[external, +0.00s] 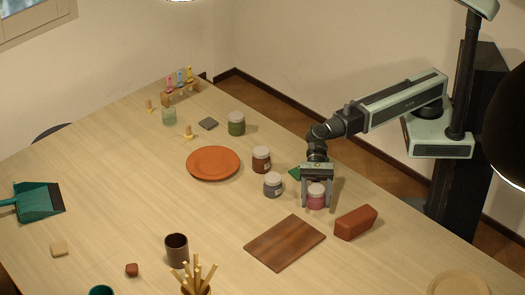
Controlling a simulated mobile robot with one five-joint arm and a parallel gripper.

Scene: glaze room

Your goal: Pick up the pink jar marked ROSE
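The pink jar (316,203) with a pale lid stands upright on the table, right of centre. Its marking is too small to read. My gripper (316,197) points down over it, with one finger on each side of the jar. The fingers are very close to its sides, and I cannot tell whether they touch it. The jar appears to rest on the table.
A grey jar (272,185) and a brown jar (261,159) stand left of the gripper. A green jar (236,124) is farther back. A red-brown block (356,223) and a wooden board (284,243) lie close in front. An orange plate (213,163) lies left.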

